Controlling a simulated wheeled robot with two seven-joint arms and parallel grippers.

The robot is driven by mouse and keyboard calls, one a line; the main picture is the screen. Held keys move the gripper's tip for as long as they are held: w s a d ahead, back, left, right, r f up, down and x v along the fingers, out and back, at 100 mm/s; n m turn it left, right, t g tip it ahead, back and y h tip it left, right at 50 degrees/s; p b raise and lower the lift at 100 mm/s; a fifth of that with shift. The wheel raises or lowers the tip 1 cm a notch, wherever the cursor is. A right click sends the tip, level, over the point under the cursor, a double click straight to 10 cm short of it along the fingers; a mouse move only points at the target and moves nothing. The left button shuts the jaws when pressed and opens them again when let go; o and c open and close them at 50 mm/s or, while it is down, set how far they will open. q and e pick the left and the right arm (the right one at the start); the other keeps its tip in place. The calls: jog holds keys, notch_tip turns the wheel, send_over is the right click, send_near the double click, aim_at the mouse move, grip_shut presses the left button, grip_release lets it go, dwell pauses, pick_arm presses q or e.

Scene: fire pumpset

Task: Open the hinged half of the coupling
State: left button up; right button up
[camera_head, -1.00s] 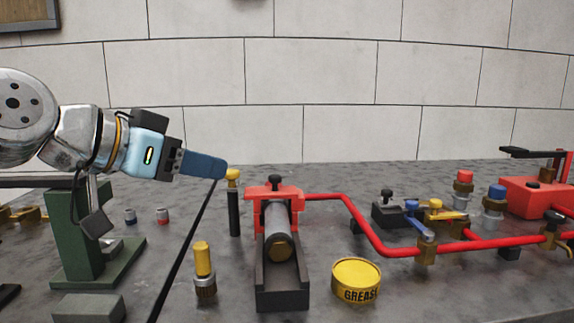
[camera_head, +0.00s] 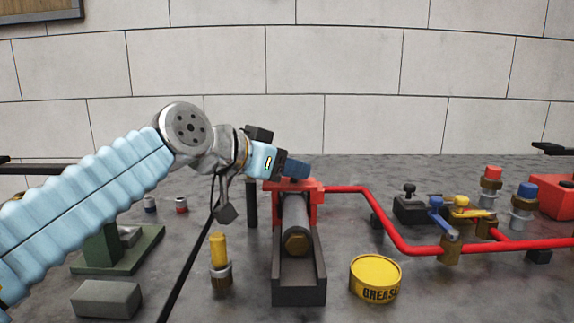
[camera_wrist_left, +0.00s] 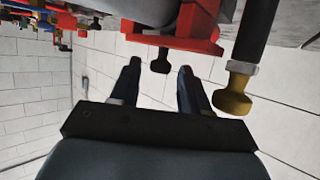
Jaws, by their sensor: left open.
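The red coupling (camera_head: 316,190) sits around the grey pipe (camera_head: 295,212), which lies in a black cradle (camera_head: 298,291). My left gripper (camera_head: 300,170) is open at the top of the coupling and hides its black knob in the head view. In the left wrist view, which looks upside down, the red coupling (camera_wrist_left: 196,28) is at the top. Its black knob (camera_wrist_left: 160,63) shows between the two spread fingertips (camera_wrist_left: 159,70), with gaps to both. The coupling looks closed over the pipe. My right gripper is not in view.
A black post (camera_head: 251,205) stands just left of the coupling; its yellow knob (camera_wrist_left: 232,95) shows in the wrist view. A yellow-topped fitting (camera_head: 219,255) and a yellow grease tin (camera_head: 375,278) stand in front. A red pipe (camera_head: 405,246) runs right.

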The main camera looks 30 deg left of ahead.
pick_arm(q)
jog(key=shift+w, duration=0.1)
jog(key=shift+c, duration=0.4)
grip_shut()
